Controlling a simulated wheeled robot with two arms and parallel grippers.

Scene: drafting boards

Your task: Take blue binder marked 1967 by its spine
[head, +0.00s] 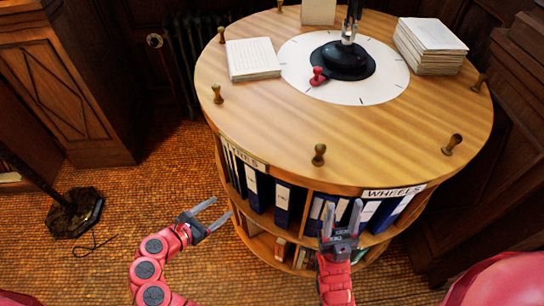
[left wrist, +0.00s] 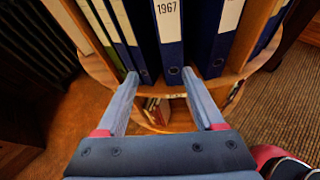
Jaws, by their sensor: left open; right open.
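The blue binder marked 1967 (left wrist: 170,58) stands upright in the shelf of the round wooden table, its white label at the top of the spine and a round finger hole lower down. My left gripper (left wrist: 160,76) is open and empty, its fingertips on either side of the lower spine in the left wrist view; contact cannot be told. In the head view my left gripper (head: 223,207) is in front of the shelf's left part. Labels there are too small to read. My right gripper (head: 343,204) is open and empty before the shelf section signed WHEELS.
Other binders flank it, including a blue one (left wrist: 217,40) to the right past a gap. The round tabletop (head: 250,110) bears paper stacks (head: 431,47), stamps (head: 319,155) and a lamp base (head: 343,60).

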